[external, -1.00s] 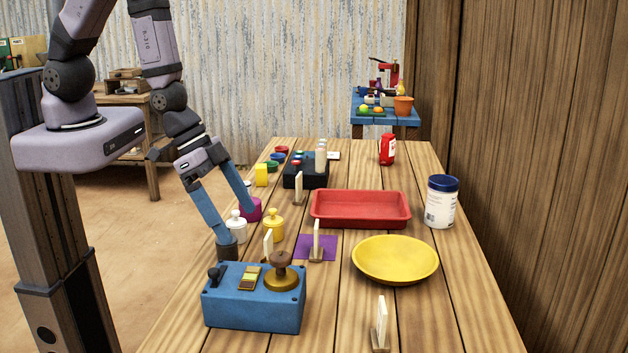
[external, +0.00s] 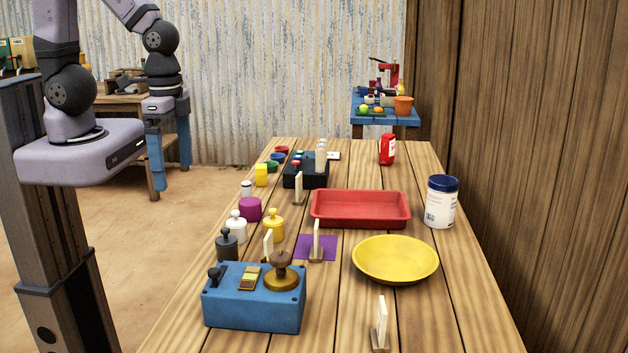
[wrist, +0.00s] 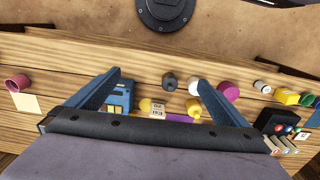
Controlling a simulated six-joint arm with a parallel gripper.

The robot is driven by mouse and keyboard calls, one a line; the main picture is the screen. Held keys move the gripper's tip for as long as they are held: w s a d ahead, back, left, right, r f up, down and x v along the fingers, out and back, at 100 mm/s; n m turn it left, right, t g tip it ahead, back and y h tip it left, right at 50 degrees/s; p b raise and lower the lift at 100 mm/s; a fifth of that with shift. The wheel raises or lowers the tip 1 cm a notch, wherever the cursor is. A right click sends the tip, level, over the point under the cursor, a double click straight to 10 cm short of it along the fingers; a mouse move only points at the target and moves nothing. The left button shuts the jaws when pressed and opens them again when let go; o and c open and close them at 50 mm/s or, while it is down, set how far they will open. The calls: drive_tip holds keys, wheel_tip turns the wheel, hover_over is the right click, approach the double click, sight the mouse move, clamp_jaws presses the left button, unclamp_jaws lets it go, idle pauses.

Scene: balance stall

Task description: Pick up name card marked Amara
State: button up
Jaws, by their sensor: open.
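Several pale cards stand upright in small wooden holders on the table: one beside the black box (external: 298,187), one behind the blue scale box (external: 268,243), one on the purple mat (external: 316,238), and one at the near right (external: 382,320). They are almost edge-on, so no name is readable and I cannot tell which is Amara's. My gripper (external: 170,177) is open and empty, raised left of the table, apart from every card. In the wrist view its fingers (wrist: 160,78) spread above the table, with a small pale marked piece (wrist: 158,110) between them, its marking unclear.
The blue scale box (external: 253,310) stands at the front left. Dark (external: 227,245), white (external: 236,228) and yellow (external: 273,226) knobbed weights stand behind it. A red tray (external: 360,222), yellow plate (external: 395,262) and blue-lidded tub (external: 441,205) occupy the right.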

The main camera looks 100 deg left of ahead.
idle(0.3)
drive_tip(key=c, duration=1)
drive_tip(key=shift+f, duration=0.1)
drive_tip(key=n+t+y+b, duration=0.1)
drive_tip(key=t+b, duration=1.2)
drive_tip(key=b, duration=0.9)
hover_over(381, 309)
wheel_tip(381, 309, down, 10)
drive_tip(key=shift+s+a+f, duration=0.1)
drive_tip(key=shift+s+f, duration=0.05)
drive_tip(key=shift+f, duration=1.7)
drive_tip(key=shift+s+f, duration=0.15)
drive_tip(key=shift+f, duration=1.65)
drive_tip(key=shift+x, duration=2.5)
